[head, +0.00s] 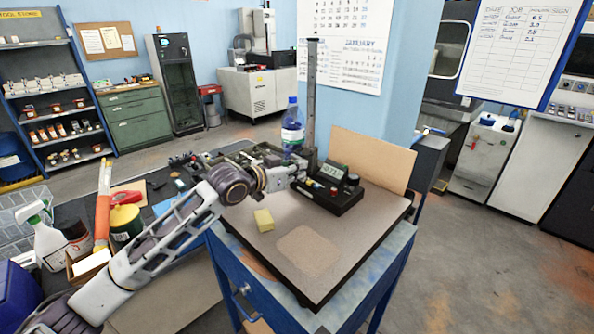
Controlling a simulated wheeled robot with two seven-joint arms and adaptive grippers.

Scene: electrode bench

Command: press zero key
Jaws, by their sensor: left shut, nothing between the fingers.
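A black instrument (338,200) with a small digital display (333,171) and a tall upright column (311,95) stands at the back of a dark flat plate. Small coloured buttons show on its front left, one of them reddish; the zero key is too small to tell apart. My left arm reaches in from the lower left. My left gripper (302,173) is shut and empty, close beside the left side of the instrument. I cannot tell whether its tips touch it. My right gripper is out of view.
A yellow block (264,220) lies on the plate (350,255) below my left wrist. A blue-capped bottle (292,125) stands behind the gripper. A brown board (372,158) leans behind the instrument. A spray bottle (48,240) stands at left. The plate's front is clear.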

